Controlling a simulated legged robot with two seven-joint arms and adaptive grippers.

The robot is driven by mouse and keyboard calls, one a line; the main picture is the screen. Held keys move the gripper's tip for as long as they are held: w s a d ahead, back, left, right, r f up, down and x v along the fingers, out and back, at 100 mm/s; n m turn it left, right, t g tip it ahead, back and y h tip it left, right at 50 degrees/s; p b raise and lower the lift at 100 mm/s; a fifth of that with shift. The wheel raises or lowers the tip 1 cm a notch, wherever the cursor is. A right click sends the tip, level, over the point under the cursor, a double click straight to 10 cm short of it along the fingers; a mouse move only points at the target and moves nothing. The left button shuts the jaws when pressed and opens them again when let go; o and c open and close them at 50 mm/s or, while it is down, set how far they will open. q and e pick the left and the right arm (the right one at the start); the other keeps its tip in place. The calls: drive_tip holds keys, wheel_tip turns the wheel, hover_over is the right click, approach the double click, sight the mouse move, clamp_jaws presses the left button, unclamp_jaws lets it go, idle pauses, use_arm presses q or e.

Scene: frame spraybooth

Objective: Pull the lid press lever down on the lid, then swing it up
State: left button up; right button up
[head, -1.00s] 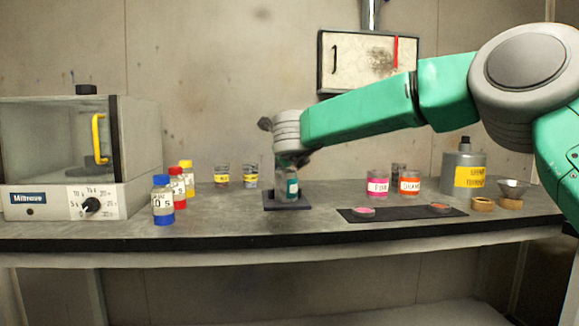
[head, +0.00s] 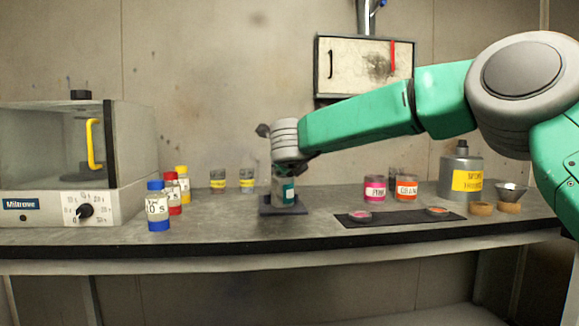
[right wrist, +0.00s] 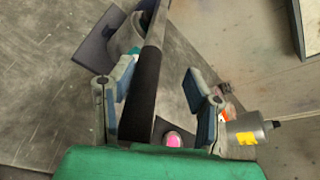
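The lid press lever (right wrist: 143,92) shows in the right wrist view as a dark bar with a thick black grip. It runs between the two fingers of my right gripper (right wrist: 160,74). The fingers stand apart, with a clear gap between the grip and the right finger; the left finger is close to the grip, and I cannot tell if it touches. In the head view my right gripper (head: 300,160) is over a jar with a teal label (head: 287,192) on a dark base plate (head: 270,211). My wrist hides the jar's top, the lid and most of the press. My left gripper is out of view.
A microwave (head: 100,208) and several capped bottles (head: 157,207) stand left. Pink (head: 374,190) and orange (head: 406,188) jars stand behind a dark mat (head: 385,219). A grey solvent can (head: 460,160) is at right. The bench front between bottles and mat is clear.

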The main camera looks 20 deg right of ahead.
drive_tip(key=shift+s+a+r, duration=0.1)
drive_tip(key=shift+a+r, duration=0.05)
drive_tip(key=shift+a, duration=0.1)
drive_tip(key=shift+s+a+r, duration=0.1)
drive_tip(key=shift+s+a, duration=0.05)
drive_tip(key=shift+s, duration=0.15)
drive_tip(key=v, duration=1.1)
drive_tip(key=shift+s, duration=0.1)
